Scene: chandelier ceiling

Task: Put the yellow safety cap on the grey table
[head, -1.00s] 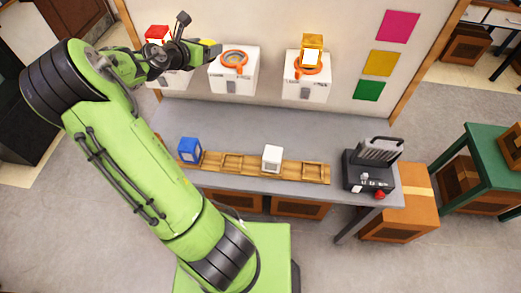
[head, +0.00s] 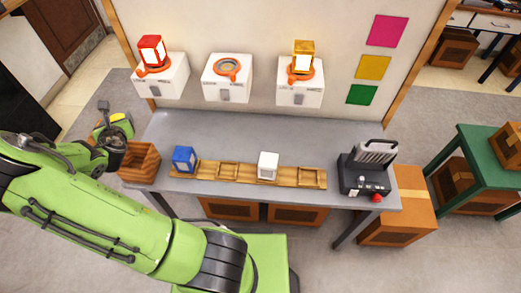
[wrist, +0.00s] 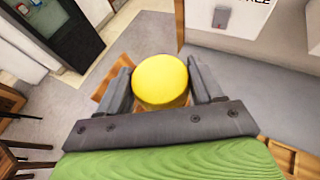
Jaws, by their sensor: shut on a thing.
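The yellow safety cap (wrist: 160,80) is round and sits between my two fingers in the wrist view. My gripper (wrist: 162,84) is shut on it. In the head view, the gripper (head: 116,124) is at the far left, off the left end of the grey table (head: 270,133), and a bit of yellow shows at its tip. The grey table also shows at the right of the wrist view (wrist: 262,92). Its top is clear between the wooden rack and the wall.
A wooden crate (head: 138,160) is by the table's left end, close to my gripper. A wooden rack (head: 240,174) holds a blue block (head: 184,159) and a white block (head: 268,165). A black device (head: 364,172) stands at the right. White wall boxes (head: 226,80) line the back.

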